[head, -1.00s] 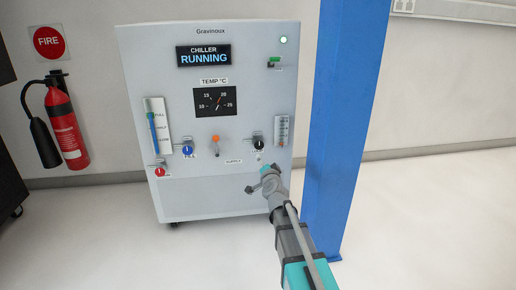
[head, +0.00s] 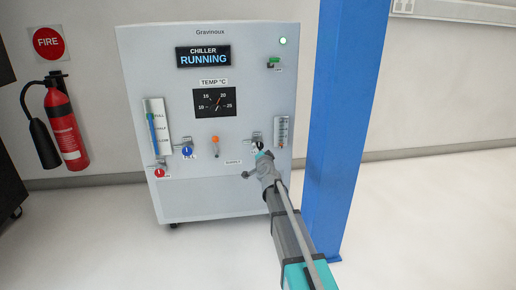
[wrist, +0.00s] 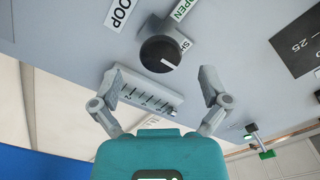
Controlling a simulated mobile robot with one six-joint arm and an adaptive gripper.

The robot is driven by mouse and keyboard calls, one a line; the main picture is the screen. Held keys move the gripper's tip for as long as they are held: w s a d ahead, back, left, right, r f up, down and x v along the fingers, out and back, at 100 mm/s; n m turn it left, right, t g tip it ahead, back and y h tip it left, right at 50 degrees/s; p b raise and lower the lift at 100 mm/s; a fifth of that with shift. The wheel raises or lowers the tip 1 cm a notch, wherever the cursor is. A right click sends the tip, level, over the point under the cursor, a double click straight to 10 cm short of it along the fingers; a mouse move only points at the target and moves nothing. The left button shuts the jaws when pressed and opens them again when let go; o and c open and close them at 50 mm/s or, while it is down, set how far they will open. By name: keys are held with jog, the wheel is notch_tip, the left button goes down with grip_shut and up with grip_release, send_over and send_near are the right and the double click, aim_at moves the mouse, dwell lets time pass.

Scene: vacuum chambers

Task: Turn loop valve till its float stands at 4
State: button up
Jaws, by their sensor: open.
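The loop valve is a black round knob (wrist: 160,53) with a white pointer line, beside the LOOP label (wrist: 122,13) and the OPEN and SHUT labels. In the head view the knob (head: 259,145) is partly covered by my gripper. The flow gauge (head: 282,131) is a narrow scaled strip to its right. The gauge (wrist: 143,95) also shows in the wrist view between my fingers; I cannot read its float there. My gripper (wrist: 160,82) is open and empty, its fingers apart on either side, close to the knob but apart from it.
A blue post (head: 345,110) stands close to the right of my arm.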

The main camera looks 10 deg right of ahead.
aim_at(259, 147)
jog(key=shift+w, duration=1.8)
